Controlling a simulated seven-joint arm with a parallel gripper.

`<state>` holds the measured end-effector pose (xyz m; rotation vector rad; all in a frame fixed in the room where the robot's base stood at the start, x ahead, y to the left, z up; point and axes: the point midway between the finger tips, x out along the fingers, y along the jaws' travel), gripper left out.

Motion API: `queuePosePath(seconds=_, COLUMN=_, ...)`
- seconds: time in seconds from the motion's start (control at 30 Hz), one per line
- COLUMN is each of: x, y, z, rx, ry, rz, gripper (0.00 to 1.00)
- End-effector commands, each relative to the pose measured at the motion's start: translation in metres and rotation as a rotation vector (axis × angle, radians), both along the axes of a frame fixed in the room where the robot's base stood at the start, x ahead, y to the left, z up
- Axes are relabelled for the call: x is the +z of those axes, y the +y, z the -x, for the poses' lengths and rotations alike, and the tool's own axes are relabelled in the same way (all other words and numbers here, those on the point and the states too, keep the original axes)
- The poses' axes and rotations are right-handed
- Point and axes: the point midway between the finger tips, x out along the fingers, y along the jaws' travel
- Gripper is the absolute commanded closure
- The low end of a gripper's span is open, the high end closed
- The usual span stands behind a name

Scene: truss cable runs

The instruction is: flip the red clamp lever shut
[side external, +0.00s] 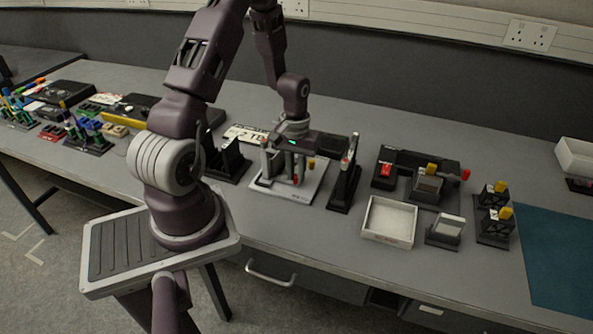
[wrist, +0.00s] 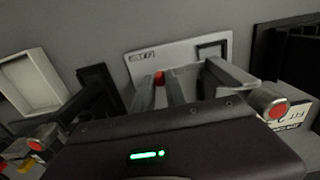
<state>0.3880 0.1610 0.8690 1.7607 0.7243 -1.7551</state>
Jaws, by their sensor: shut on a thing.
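The clamp fixture is a pale plate (side external: 268,187) with grey upright parts, on the bench in front of my arm. My gripper (side external: 294,173) is low over it with its fingers pointing down. The red clamp lever (side external: 296,181) shows as a small red spot at the fingertips. In the wrist view the red lever tip (wrist: 159,77) sits between my two grey fingers, which are shut on it. My gripper's dark body hides the lower part of the lever. The plate (wrist: 190,48) also shows beyond the fingers in the wrist view.
A grey cylinder with a red end (wrist: 278,110) stands close to my gripper's right in the wrist view. A dark upright stand (side external: 344,187) is just right of the fixture. An open white tray (side external: 389,222) and several dark fixtures lie farther right.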

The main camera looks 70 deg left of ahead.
Motion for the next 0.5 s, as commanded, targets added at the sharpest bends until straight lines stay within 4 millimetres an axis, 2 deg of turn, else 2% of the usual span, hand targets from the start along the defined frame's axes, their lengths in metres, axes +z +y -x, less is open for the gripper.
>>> queuePosePath(seconds=0.07, x=0.0004, y=-0.0006, z=0.0006, rx=0.0, ry=0.001, rz=0.001, gripper=1.0)
queuePosePath(seconds=0.1, x=0.0004, y=-0.0006, z=0.0006, rx=0.0, ry=0.001, rz=0.001, gripper=0.8)
queuePosePath(seconds=0.2, x=0.0003, y=-0.0005, z=0.0005, rx=0.001, ry=0.001, rz=0.001, gripper=0.62)
queuePosePath(seconds=0.5, x=0.0018, y=-0.0001, z=0.0, rx=0.002, ry=0.0, rz=0.0, gripper=0.62)
